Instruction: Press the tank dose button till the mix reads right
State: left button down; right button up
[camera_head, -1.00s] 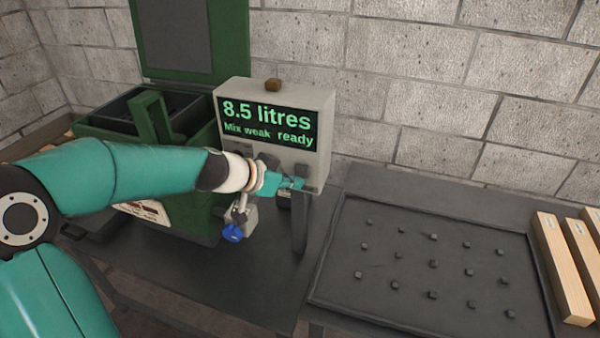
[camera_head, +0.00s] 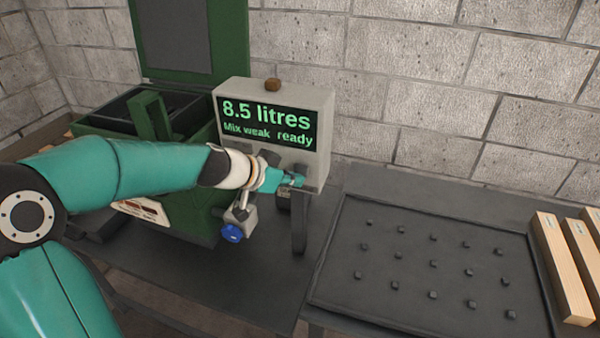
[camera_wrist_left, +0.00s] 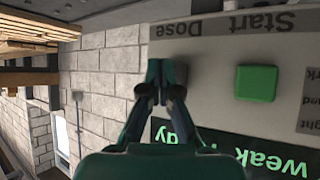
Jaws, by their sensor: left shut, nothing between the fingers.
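The control box (camera_head: 322,110) stands beside the green tank (camera_head: 190,215). Its display (camera_head: 266,122) reads "8.5 litres" and "Mix weak ready". My left gripper (camera_head: 297,181) is shut and empty, its tips at the lower front of the box. In the left wrist view the box face appears upside down, and the gripper (camera_wrist_left: 160,72) points at the spot by the "Dose" label (camera_wrist_left: 182,28). The fingers hide most of the dose button, so I cannot tell whether they touch it. A green button (camera_wrist_left: 256,83) by the "Start" label sits beside the fingers. My right gripper is out of view.
A small brown lamp (camera_head: 273,85) tops the box. A blue-handled valve (camera_head: 232,232) hangs below my left wrist. A dark studded tray (camera_head: 395,318) lies to the right, with wooden planks (camera_head: 560,265) beyond it. A block wall (camera_head: 440,90) stands behind.

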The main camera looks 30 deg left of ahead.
pick_arm(q)
jog(key=shift+w+a, duration=0.15)
jog(key=shift+w, duration=0.35)
dwell(0.4)
dwell(0.3)
jog(key=shift+s+d+b, duration=0.25)
jog(key=shift+s+b, duration=0.45)
jog(key=shift+s, duration=0.2)
jog(key=s+b, duration=0.1)
jog(key=s, duration=0.1)
jog(key=s+d+b, duration=0.1)
jog(key=s, duration=0.2)
dwell(0.8)
